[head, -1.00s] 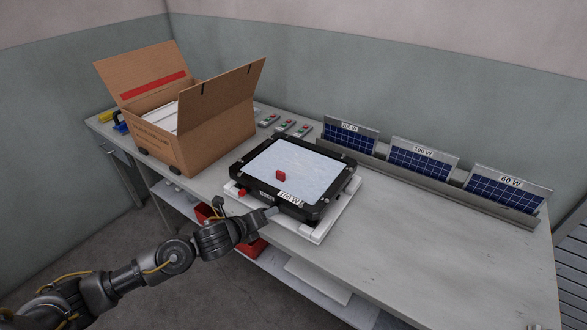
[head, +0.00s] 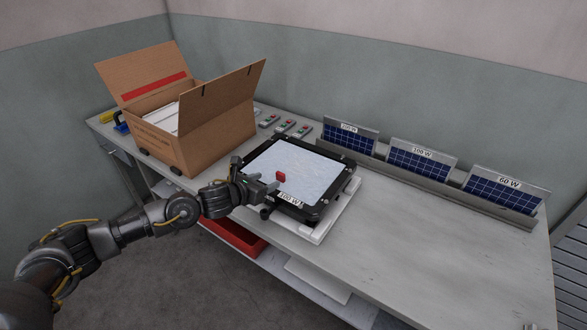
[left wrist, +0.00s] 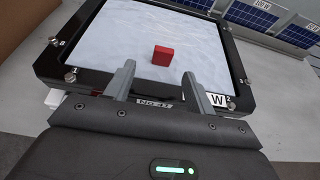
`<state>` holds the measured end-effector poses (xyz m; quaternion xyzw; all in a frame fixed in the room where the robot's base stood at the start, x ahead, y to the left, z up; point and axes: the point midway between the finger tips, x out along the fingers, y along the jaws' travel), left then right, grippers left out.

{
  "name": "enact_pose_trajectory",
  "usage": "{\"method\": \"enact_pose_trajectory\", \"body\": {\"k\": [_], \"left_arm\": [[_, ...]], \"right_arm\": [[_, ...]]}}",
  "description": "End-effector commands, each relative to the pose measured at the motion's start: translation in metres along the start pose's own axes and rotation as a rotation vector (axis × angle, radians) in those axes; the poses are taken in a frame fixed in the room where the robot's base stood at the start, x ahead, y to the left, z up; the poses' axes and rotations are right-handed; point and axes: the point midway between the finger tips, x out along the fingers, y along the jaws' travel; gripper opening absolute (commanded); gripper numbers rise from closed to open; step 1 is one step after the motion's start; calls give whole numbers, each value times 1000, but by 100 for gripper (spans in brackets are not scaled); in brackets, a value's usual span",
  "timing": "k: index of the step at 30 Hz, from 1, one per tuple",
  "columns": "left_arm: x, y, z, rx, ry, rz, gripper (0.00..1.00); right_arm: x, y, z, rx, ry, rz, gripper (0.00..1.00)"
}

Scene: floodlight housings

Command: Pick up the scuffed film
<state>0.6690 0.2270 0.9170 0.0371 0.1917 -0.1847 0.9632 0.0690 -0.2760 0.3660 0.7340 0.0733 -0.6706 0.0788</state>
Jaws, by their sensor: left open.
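The scuffed film (head: 290,162) is a pale, bluish-white wrinkled sheet. It lies over the face of the black floodlight housing (head: 324,205), which rests on a white support on the bench. A small red tab (head: 281,176) stands up from the film near its front edge. It also shows in the left wrist view (left wrist: 162,55), beyond and between the fingertips. My left gripper (head: 270,184) is open and empty at the front edge of the housing, its fingers pointing at the red tab. In the left wrist view its two fingers (left wrist: 157,72) are apart. My right gripper is not in view.
An open cardboard box (head: 205,125) stands to the left of the housing. Several small switch boxes (head: 285,126) lie behind it. Solar panels with watt labels stand in a rack (head: 420,180) at the back right. The right part of the bench (head: 420,240) is clear.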

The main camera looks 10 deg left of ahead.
Motion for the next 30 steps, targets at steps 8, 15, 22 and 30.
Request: {"method": "enact_pose_trajectory", "body": {"k": [8, 15, 22, 30], "left_arm": [[14, -3, 5, -1, 2, 0, 55], [46, -5, 6, -2, 1, 1, 55], [53, -5, 4, -1, 1, 0, 55], [53, -5, 4, -1, 1, 0, 35]], "right_arm": [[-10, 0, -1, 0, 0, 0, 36], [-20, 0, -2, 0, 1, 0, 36], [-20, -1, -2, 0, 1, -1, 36], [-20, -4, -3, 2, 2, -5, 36]]}}
